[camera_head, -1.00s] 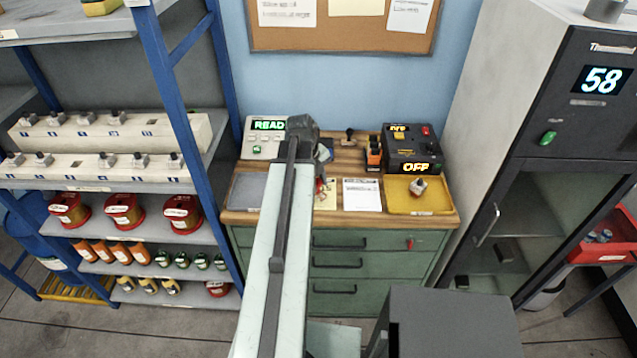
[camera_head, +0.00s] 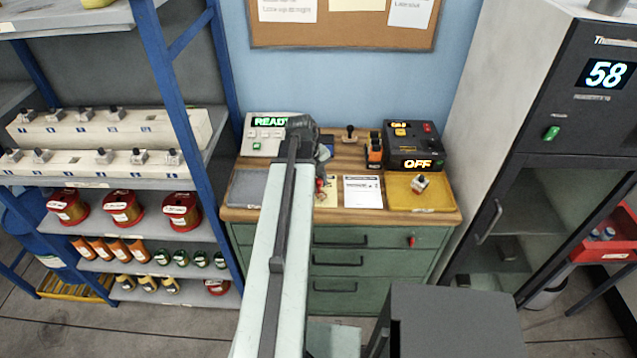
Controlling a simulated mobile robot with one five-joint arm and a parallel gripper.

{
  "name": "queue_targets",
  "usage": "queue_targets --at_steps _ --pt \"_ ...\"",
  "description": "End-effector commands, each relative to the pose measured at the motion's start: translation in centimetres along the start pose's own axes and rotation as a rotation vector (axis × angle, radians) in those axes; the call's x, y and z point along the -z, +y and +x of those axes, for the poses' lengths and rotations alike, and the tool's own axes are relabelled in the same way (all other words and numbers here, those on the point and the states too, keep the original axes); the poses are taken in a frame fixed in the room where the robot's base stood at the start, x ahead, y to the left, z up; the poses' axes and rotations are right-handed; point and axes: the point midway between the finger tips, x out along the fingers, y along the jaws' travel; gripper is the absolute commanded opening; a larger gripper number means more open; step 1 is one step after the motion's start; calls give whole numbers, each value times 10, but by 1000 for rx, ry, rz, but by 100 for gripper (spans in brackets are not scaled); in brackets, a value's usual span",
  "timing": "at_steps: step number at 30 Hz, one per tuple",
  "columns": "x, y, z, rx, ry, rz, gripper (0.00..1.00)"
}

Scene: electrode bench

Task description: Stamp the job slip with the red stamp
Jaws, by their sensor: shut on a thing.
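The job slip (camera_head: 362,192), a white sheet with a dark header, lies flat on the wooden bench top right of my arm. My gripper (camera_head: 322,180) is over the bench just left of the slip, largely hidden behind my arm. It is shut on a small red thing (camera_head: 320,186), which I take to be the red stamp; only a bit of red shows. It is beside the slip, over a pale yellow sheet (camera_head: 328,192). I cannot tell whether it touches that sheet. A dark-handled stamp (camera_head: 349,134) stands at the back of the bench.
A yellow tray (camera_head: 440,197) holding a small object is right of the slip. Behind are an orange-and-black item (camera_head: 374,150) and a black box reading OFF (camera_head: 412,146). A grey tray (camera_head: 246,188) and a READY display unit (camera_head: 262,135) stand left of my arm.

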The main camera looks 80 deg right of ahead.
Motion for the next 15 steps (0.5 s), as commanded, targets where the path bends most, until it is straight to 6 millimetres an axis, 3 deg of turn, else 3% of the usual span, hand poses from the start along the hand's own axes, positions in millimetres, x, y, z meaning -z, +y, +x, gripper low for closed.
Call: queue_targets --at_steps 15 --pt "0 1 7 0 0 1 1"
